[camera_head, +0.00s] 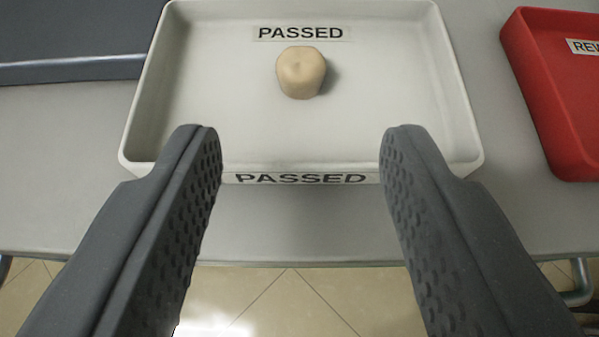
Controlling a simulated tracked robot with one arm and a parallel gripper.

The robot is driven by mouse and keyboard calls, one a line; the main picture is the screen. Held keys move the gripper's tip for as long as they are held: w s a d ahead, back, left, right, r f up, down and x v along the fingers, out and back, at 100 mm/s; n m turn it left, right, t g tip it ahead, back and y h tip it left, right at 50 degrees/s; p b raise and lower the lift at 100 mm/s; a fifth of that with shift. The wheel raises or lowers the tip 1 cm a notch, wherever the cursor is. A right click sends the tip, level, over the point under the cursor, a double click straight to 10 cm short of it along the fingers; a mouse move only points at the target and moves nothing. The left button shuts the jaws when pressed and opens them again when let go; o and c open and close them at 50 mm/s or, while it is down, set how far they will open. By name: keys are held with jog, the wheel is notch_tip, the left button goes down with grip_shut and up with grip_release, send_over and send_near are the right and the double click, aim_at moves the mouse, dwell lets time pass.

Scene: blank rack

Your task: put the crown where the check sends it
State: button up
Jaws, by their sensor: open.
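A beige, tooth-shaped crown (301,73) sits in a white tray (462,120). It rests on the tray floor toward the back, just below the label "PASSED" there. The front wall of the tray also reads "PASSED". My gripper (301,150) is open and empty, its two dark, dimpled fingers wide apart. The fingertips are at the near edge of the tray in the picture, and the crown lies beyond them, apart from both.
A red tray (543,95) stands at the right, cut off by the frame, its label beginning "REW". A dark grey object (75,40) lies at the upper left. The grey table (290,225) is bare in front of the white tray, and its front edge shows above a tiled floor.

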jog(key=v, duration=0.5)
jog(key=shift+p, duration=0.4)
